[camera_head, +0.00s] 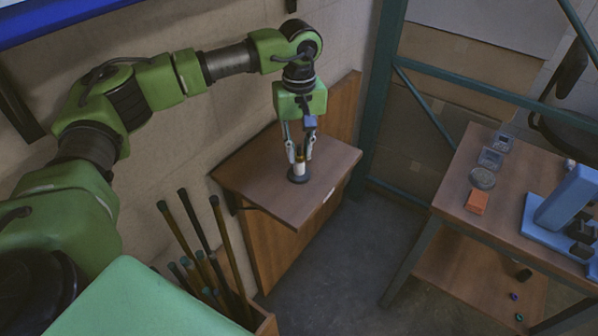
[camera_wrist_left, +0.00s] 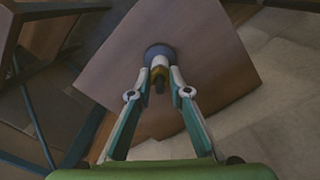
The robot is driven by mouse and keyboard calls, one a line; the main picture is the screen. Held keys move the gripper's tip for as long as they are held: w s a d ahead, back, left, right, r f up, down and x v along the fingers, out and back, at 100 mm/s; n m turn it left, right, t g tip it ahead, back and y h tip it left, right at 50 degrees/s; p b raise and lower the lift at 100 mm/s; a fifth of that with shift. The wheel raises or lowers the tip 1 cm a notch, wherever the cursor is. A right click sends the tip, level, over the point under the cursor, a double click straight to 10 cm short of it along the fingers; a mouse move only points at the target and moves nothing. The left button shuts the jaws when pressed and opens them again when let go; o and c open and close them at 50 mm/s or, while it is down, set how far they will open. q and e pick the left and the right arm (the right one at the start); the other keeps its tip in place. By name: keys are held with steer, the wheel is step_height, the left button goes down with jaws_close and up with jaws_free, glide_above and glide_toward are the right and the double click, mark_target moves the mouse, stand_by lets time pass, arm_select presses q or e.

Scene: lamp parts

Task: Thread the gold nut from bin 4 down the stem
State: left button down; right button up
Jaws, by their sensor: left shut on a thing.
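A dark round lamp base (camera_head: 298,178) stands on the brown wall shelf, with a pale section rising from its middle. In the left wrist view the base (camera_wrist_left: 153,50) looks blue-grey, and a dark stem tip (camera_wrist_left: 159,87) points toward the camera. My left gripper (camera_head: 300,158) reaches straight down over the base. In the left wrist view its fingertips (camera_wrist_left: 160,73) are closed on the gold nut (camera_wrist_left: 160,73), which sits around the stem above the pale section. The fingers partly hide the nut. My right gripper is in neither view.
A table (camera_head: 455,190) at the right holds small clear containers (camera_head: 490,158), an orange block (camera_head: 476,201) and a blue device (camera_head: 565,200).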

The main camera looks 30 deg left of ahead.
arm_select(q)
steer(key=shift+s+f, duration=0.2)
steer(key=shift+f, duration=0.15)
steer(key=m, duration=0.2)
steer(key=shift+m+b, duration=0.3)
steer(key=shift+m, duration=0.1)
steer(key=m, duration=0.4)
steer(key=shift+m+b, duration=0.3)
steer(key=shift+b, duration=0.05)
steer(key=m, duration=0.3)
steer(key=shift+f+m+b, duration=0.1)
steer(key=shift+m+b, duration=0.2)
steer(key=m, duration=0.2)
steer(key=shift+m, duration=0.4)
